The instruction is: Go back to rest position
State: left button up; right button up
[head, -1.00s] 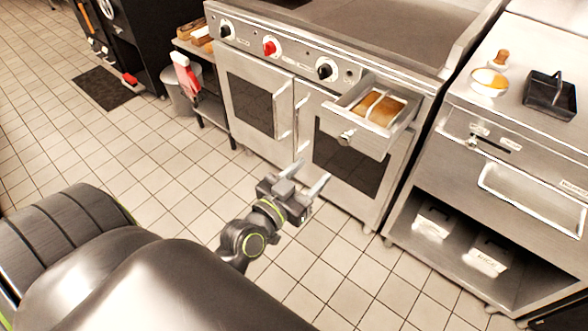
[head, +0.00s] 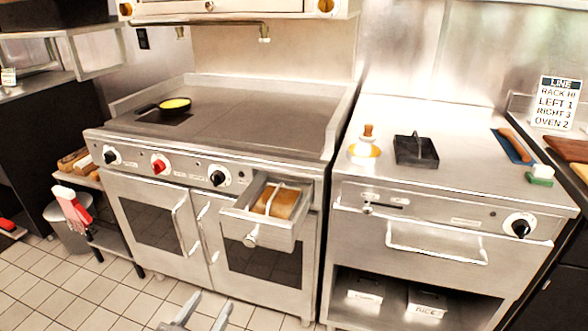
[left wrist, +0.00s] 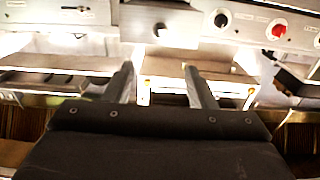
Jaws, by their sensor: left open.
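My left gripper (head: 200,314) shows at the bottom edge of the head view, its two fingers apart and nothing between them. It is low in front of the range, apart from the open drawer. In the left wrist view the left gripper (left wrist: 160,85) also has its fingers spread and empty, pointing towards a steel front with knobs. My right gripper is not in view.
The range's small drawer (head: 240,222) stands open with a brown block (head: 276,202) in it. A pan (head: 163,106) sits on the griddle. A steel counter (head: 465,185) stands at right, holding a black tray (head: 416,150). Tiled floor (head: 60,290) is clear at lower left.

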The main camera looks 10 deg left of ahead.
pick_arm(q)
jog(key=s+a+f+g+p, duration=0.1)
jog(key=s+f+g+p, duration=0.15)
jog(key=f, duration=0.75)
jog(key=s+a+f+n+g+y+p, duration=0.15)
jog(key=f+g, duration=0.25)
jog(key=f, duration=0.7)
jog(key=s+a+f+g+p, duration=0.1)
jog(key=s+f+g+p, duration=0.15)
jog(key=f, duration=0.75)
jog(key=s+a+f+g+p, duration=0.1)
jog(key=s+f, duration=0.3)
jog(key=s, duration=0.4)
jog(key=s+a+f+g+p, duration=0.1)
jog(key=s+f+g, duration=0.3)
jog(key=s, duration=0.4)
jog(key=s+a+f+g+p, duration=0.1)
jog(key=s+f+g+p, duration=0.1)
jog(key=s+f, duration=0.3)
jog(key=s, duration=0.3)
jog(key=shift+s+f+g+y, duration=0.2)
jog(key=shift+f+g+y, duration=0.15)
jog(key=shift+g, duration=0.05)
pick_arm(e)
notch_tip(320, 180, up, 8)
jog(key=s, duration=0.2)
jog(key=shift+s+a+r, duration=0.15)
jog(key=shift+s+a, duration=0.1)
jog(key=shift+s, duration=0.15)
